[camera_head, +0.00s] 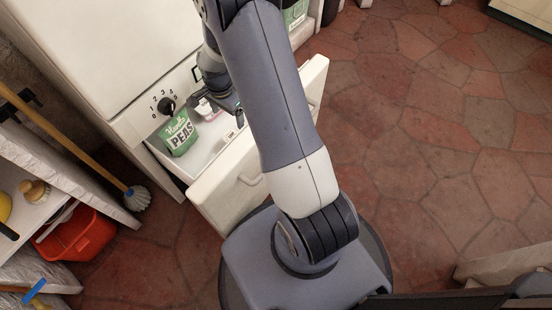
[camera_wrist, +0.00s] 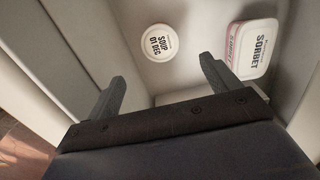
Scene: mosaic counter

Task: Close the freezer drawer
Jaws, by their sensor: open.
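The freezer drawer (camera_head: 234,180) is pulled out from the white freezer (camera_head: 105,45). Its pale front panel faces my base, with a handle at the middle. Inside, a green peas box (camera_head: 179,135) stands at the left. In the wrist view, a round soup tub (camera_wrist: 159,42) and a sorbet tub (camera_wrist: 252,48) lie in the white drawer. My gripper (camera_wrist: 160,88) is open and empty, its fingers pointing into the drawer, with the sorbet tub close to the right finger. In the head view my arm hides part of the drawer.
A numbered dial (camera_head: 167,104) is on the freezer. Another green package (camera_head: 296,13) shows behind my arm. The tiled floor (camera_head: 430,120) at right is clear.

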